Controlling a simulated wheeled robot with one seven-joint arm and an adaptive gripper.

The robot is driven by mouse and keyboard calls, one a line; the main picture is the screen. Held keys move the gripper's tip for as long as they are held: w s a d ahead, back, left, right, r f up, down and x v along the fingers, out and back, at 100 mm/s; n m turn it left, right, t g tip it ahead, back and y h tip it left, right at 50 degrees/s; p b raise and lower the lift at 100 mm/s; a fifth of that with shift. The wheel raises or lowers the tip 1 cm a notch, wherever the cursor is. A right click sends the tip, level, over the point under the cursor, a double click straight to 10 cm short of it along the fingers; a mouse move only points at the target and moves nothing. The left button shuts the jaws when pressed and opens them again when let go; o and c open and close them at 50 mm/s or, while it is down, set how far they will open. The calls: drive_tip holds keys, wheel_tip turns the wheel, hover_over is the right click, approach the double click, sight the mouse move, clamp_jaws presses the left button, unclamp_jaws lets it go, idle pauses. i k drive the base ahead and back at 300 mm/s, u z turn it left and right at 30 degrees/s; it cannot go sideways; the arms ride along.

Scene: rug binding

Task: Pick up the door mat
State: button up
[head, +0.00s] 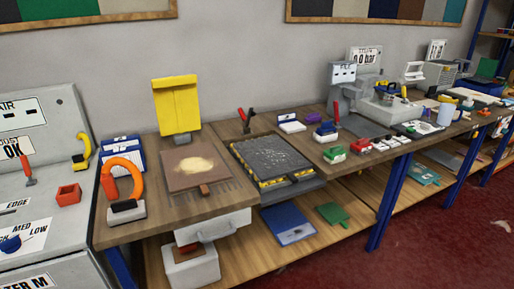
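No object is clearly marked as the door mat, and I cannot tell which one it is. A flat brown square with a tan patch (187,178) lies on the near wooden bench, with a small brown tab at its front edge. To its right, a dark grey textured slab (268,154) lies in a tray with a yellow-and-black striped edge (291,181). On the lower shelf are a flat blue piece (286,222) and a smaller flat green piece (332,214). My gripper is not in view.
An orange clamp-like loop (122,176) and a yellow upright panel (177,104) stand near the brown square. A grey machine (45,190) is at the left. Small coloured items crowd the bench to the right. The red floor (440,240) at lower right is open.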

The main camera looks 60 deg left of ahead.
sight(188, 168)
drive_tip(key=z, duration=0.25)
drive_tip(key=k, duration=2.05)
drive_tip(key=u, duration=1.95)
drive_tip(key=i, duration=0.6)
drive_tip(key=z, duration=0.05)
